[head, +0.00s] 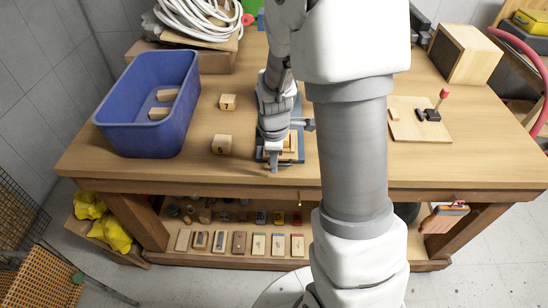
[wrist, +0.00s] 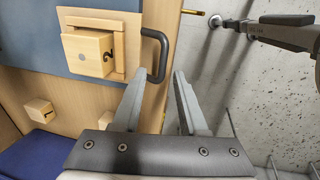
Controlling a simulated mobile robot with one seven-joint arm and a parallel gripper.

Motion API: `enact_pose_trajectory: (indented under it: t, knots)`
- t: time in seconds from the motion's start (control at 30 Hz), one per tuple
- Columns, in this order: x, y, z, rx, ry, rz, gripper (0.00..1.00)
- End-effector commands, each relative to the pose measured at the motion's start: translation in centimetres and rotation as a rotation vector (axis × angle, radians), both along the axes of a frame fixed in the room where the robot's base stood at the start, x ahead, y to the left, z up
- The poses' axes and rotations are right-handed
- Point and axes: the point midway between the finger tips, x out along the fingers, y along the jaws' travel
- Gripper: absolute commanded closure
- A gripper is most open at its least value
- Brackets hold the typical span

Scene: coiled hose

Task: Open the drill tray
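A black U-shaped handle (wrist: 155,52) shows in the wrist view at the edge of a light wooden panel (wrist: 85,20) with a block marked 2 (wrist: 92,55). I take this to be the drill tray, but cannot be sure. The panel lies on a blue-grey base; in the head view its wood (head: 291,147) shows near the table's front edge, partly hidden by my arm. My gripper (wrist: 160,80) is open and empty. The head view also shows my gripper (head: 274,160) low over the table front.
A blue bin (head: 150,115) with wooden pieces stands left. Blocks marked 7 (head: 228,102) and 5 (head: 222,145) sit between it and my gripper. A board with a red-knobbed lever (head: 405,128) lies right. Small parts fill the shelf (head: 215,262) below.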

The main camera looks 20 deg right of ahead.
Motion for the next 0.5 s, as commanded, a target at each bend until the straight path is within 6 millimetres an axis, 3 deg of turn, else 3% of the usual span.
enact_pose_trajectory:
  t: [0.27, 0.5]
  knots:
    - [0.0, 0.0, 0.3, 0.0, -0.002, -0.001, 0.58]
    - [-0.4, 0.2, 3.5, 0.0, -0.008, 0.001, 0.58]
